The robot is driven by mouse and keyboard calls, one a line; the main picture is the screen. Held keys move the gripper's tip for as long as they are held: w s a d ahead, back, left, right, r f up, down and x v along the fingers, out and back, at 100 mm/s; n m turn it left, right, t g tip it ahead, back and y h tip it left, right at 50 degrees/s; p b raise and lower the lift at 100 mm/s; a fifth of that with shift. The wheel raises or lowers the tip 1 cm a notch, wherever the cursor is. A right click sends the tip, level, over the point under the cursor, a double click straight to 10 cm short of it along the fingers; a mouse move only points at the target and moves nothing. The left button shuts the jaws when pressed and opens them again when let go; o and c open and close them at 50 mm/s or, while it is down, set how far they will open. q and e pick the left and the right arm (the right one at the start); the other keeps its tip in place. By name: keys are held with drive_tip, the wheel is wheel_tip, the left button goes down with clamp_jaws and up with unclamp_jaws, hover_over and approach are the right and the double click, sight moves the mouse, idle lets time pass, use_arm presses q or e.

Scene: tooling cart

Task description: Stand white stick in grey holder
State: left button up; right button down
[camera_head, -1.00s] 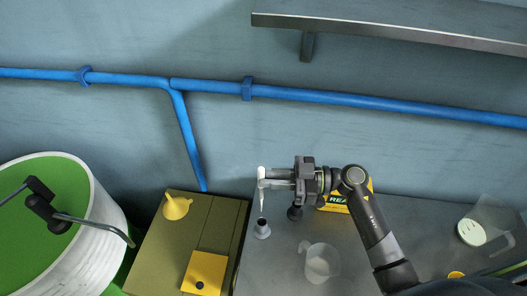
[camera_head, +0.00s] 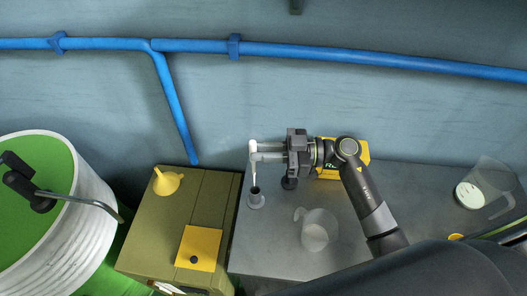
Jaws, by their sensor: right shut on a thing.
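My right gripper (camera_head: 262,153) comes in from the right and is shut on the white stick (camera_head: 253,168). The stick hangs upright from the fingertips, its thick end up and its thin end down. The small grey holder (camera_head: 256,202), with a dark opening and wider base, stands on the grey cart top at its left side. The stick's lower tip shows right at the holder's opening; I cannot tell if it is inside or just above. My left gripper is not in view.
A clear cup (camera_head: 319,232) is in front, a yellow box (camera_head: 357,155) behind the gripper. An olive box (camera_head: 140,250) with a yellow funnel (camera_head: 166,182) is at left. A clear jug (camera_head: 488,188) stands far right.

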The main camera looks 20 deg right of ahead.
wheel_tip(320, 180, down, 8)
drive_tip(key=b, duration=0.4)
drive_tip(key=shift+r+b, duration=0.2)
drive_tip(key=shift+b, duration=0.1)
drive_tip(key=c, duration=1.3)
unclamp_jaws()
drive_tip(key=b+v, duration=0.4)
drive_tip(key=v, duration=1.3)
drive_tip(key=shift+d+r, duration=0.1)
drive_tip(key=shift+d, duration=0.15)
